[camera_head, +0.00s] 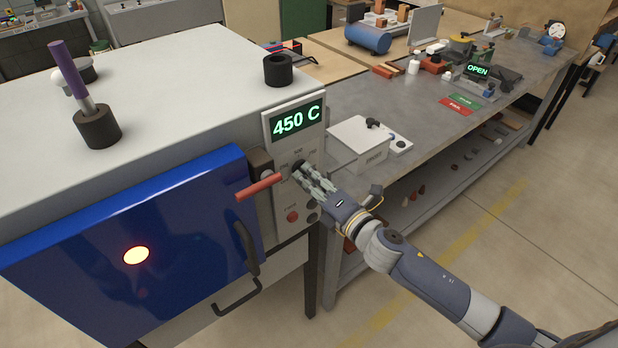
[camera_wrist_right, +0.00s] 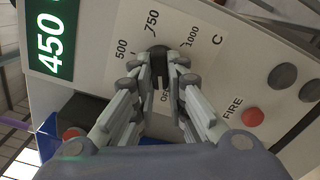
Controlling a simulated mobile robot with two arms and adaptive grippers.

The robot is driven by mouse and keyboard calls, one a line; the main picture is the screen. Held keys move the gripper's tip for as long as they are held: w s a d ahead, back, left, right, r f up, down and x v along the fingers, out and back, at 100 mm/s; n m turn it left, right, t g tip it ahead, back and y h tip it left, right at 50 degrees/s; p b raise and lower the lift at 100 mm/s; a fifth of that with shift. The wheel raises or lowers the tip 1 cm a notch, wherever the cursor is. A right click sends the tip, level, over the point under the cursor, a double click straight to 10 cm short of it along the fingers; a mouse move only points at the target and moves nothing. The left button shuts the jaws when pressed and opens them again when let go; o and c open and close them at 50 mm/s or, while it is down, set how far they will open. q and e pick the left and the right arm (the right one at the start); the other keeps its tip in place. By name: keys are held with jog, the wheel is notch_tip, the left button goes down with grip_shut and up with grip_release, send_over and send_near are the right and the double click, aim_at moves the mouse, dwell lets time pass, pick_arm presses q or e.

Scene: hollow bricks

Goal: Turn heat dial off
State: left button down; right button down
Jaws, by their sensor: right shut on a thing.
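The heat dial (camera_wrist_right: 157,54) is a dark knob on the light control panel, ringed by the marks 500, 750, 1000 and OFF. My right gripper (camera_wrist_right: 160,78) is shut on the dial, with a finger on each side of it. In the head view the right gripper (camera_head: 303,172) reaches the panel from the right and mostly covers the dial. The display (camera_head: 296,120) above it reads 450 C in green. The dial's exact pointer direction is hard to tell. My left gripper is not in view.
A red-handled lever (camera_head: 260,187) sticks out left of the dial. A blue furnace door (camera_head: 130,240) with a glowing round window is at the left. A red FIRE button (camera_wrist_right: 252,117) sits near the gripper. A grey workbench (camera_head: 440,110) stands at the right.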

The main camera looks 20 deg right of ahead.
jog(key=shift+n, duration=0.6)
jog(key=c, duration=1.6)
grip_release()
jog(key=v, duration=1.2)
